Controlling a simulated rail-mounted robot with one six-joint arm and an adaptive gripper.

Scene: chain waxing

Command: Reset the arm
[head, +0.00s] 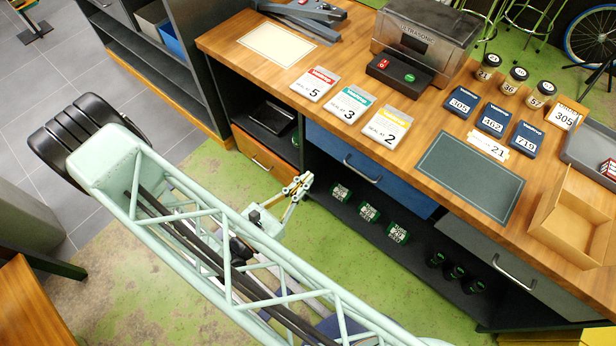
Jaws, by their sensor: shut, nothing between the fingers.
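My gripper (299,185) shows near the middle of the head view, in front of the workbench and to the left of the open shelf under it. Its pale fingers are shut with nothing between them. It is apart from the bench and touches no object that I can see.
The wooden workbench (240,42) holds an ultrasonic cleaner (425,38), coloured packets (351,104), dark blue boxes (495,118), jars (515,80), a dark mat (470,178) and an open cardboard box (578,220). A blue drawer (365,165) is beneath. Green floor (215,165) is clear left of the gripper.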

